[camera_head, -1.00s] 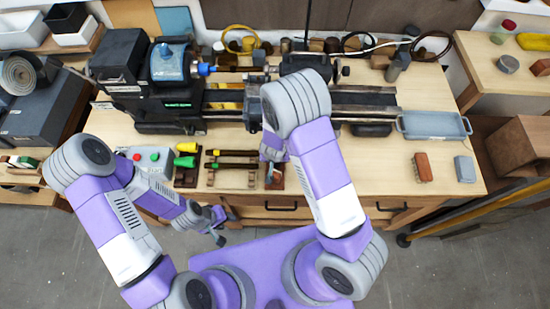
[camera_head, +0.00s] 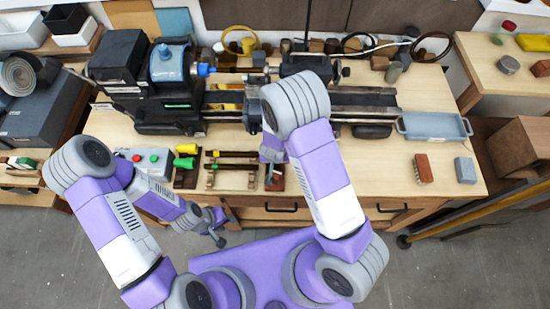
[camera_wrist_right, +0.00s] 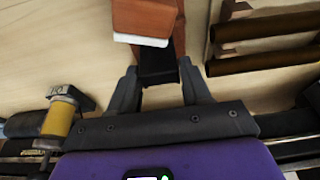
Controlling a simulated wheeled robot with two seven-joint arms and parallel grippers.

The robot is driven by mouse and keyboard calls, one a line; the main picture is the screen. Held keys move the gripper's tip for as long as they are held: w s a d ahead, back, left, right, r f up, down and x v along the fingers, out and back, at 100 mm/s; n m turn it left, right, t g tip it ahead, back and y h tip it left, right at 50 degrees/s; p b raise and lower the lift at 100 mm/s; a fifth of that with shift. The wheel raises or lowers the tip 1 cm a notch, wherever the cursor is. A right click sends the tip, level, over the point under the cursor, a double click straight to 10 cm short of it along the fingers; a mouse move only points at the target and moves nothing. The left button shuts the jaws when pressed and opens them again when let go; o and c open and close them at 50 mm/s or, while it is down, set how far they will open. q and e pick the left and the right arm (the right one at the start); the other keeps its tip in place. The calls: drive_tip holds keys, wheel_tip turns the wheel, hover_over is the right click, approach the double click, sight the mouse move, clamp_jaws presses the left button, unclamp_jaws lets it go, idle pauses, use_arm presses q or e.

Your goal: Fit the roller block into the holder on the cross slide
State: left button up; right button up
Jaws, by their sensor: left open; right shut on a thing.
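My right gripper (camera_wrist_right: 158,82) has its fingers on either side of a dark block (camera_wrist_right: 158,62), which appears to be the roller block. It is at a reddish-brown wooden stand (camera_wrist_right: 147,15) at the bench's front; I cannot tell whether the block is clear of the stand. In the head view the stand (camera_head: 275,184) shows just below my right wrist, and my arm hides most of the grip. My left gripper (camera_head: 228,229) is open and empty in front of the bench.
A rack of dark rods (camera_head: 232,167) stands left of the stand, beside yellow- and green-handled tools (camera_head: 186,155) and a button box (camera_head: 147,161). A grey tray (camera_head: 434,126), a brush (camera_head: 422,168) and a grey block (camera_head: 465,169) lie to the right. Bare bench lies between.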

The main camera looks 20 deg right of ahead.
drive_tip(key=shift+r+p, duration=3.35)
drive_tip(key=shift+r, duration=0.1)
drive_tip(key=shift+s+f, duration=0.1)
